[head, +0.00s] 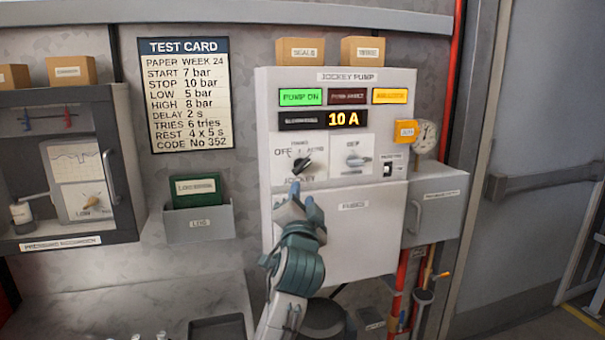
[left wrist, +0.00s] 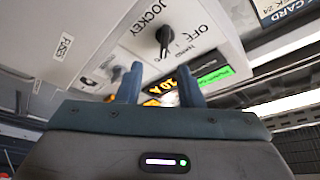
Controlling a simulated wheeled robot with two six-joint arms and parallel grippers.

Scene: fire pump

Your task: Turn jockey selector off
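The jockey selector is a black knob (head: 301,165) on a white plate of the jockey pump panel (head: 340,262), with OFF at its left, HAND above and AUTO at its upper right. Its long axis slants toward the AUTO side. The knob also shows in the left wrist view (left wrist: 164,40), beyond the fingertips. My left gripper (head: 303,193) is just below the knob, apart from it. In the left wrist view its two fingers (left wrist: 158,82) stand apart with nothing between them. My right gripper is not in view.
A second knob (head: 355,160) and a small switch (head: 388,169) sit right of the selector. A lit green PUMP ON lamp (head: 300,97) and a 10 A display (head: 343,119) are above. A grey tray with a green book (head: 197,192) stands left. A gauge (head: 424,136) is right.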

